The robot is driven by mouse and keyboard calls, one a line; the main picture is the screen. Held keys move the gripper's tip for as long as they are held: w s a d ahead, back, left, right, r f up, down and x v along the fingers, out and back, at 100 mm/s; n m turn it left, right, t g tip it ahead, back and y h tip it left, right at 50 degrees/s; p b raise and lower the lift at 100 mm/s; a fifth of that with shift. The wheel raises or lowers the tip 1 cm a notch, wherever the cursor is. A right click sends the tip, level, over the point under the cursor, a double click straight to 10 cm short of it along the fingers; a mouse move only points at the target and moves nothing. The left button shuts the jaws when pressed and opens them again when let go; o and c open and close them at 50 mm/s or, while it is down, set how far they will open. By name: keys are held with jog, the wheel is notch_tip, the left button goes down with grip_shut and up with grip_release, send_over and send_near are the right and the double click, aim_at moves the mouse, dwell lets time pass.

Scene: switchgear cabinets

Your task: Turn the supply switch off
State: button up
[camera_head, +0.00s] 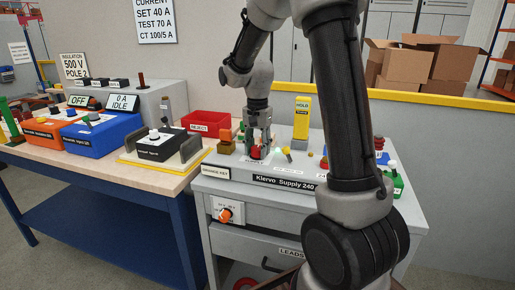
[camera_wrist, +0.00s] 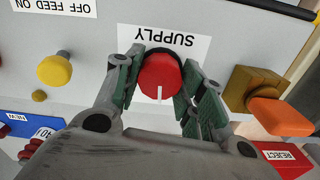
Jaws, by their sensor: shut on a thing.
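The supply switch is a round red knob (camera_wrist: 160,76) with a white pointer line, below an upside-down SUPPLY label (camera_wrist: 165,42) in the wrist view. The white line points toward the bottom of the wrist picture, toward my gripper's palm. My gripper (camera_wrist: 157,85) has its two green-padded fingers on either side of the knob and is shut on it. In the head view my gripper (camera_head: 260,146) reaches down onto the grey Klervo Supply 240 panel (camera_head: 240,172), with a bit of the red knob (camera_head: 256,153) showing between the fingers.
A yellow knob (camera_wrist: 54,71) and an orange-and-brown block (camera_wrist: 270,105) flank the switch. A red REJECT bin (camera_head: 206,123) stands behind. A yellow HOLD post (camera_head: 301,118) rises to the right. An orange knob (camera_head: 225,214) is on the cabinet front. Left is a workbench with testers.

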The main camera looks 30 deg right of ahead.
aim_at(257, 148)
jog(key=n, duration=0.8)
jog(key=shift+n, duration=0.3)
jog(key=n, duration=0.4)
jog(key=shift+n, duration=2.2)
jog(key=o, duration=1)
jog(key=shift+r, duration=0.1)
notch_tip(257, 148, up, 12)
